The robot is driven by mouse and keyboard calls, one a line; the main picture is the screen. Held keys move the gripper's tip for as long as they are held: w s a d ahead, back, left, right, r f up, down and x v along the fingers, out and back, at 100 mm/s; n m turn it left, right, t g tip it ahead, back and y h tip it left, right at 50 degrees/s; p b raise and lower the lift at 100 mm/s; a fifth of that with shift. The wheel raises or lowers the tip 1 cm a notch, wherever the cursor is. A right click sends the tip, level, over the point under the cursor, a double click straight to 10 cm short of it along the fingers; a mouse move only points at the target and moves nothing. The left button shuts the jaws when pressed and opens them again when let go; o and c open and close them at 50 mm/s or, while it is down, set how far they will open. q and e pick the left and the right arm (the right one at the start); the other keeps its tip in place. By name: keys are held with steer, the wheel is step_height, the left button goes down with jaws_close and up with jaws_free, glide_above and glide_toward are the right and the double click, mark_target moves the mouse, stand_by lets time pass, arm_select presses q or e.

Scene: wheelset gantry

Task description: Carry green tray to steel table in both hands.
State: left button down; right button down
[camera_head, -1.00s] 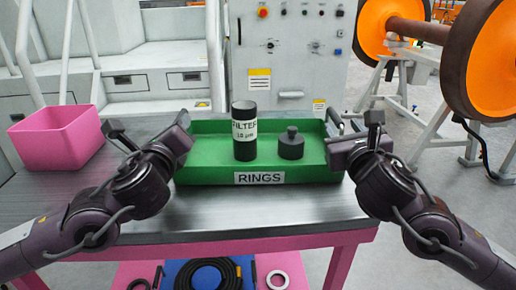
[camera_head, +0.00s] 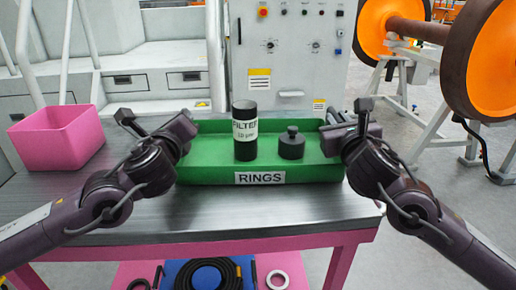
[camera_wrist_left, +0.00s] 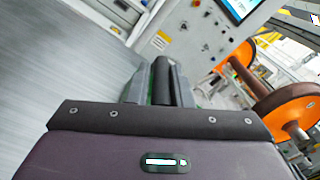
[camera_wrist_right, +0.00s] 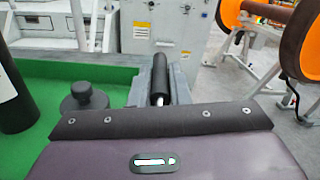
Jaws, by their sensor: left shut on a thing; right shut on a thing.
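The green tray (camera_head: 210,172), labelled RINGS, sits on or just above the steel table (camera_head: 280,213); I cannot tell which. It holds a black filter canister (camera_head: 245,148) with a white label and a dark knobbed weight (camera_head: 291,148). My left gripper (camera_head: 184,128) is at the tray's left end, shut on a black bar handle that shows in the left wrist view (camera_wrist_left: 161,82). My right gripper (camera_head: 338,136) is at the right end, shut on the other handle, seen in the right wrist view (camera_wrist_right: 160,80). My grippers partly hide the tray's ends.
A pink bin (camera_head: 57,138) stands on the table's left part. The tabletop in front of the tray is clear. A lower shelf holds a coiled black hose (camera_head: 208,274) and a pale ring (camera_head: 277,280). A control cabinet (camera_head: 290,60) stands behind, an orange wheelset (camera_head: 480,60) at right.

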arm_select(q)
steer(key=shift+r, duration=0.2)
arm_select(e)
steer(key=shift+a+r, duration=0.1)
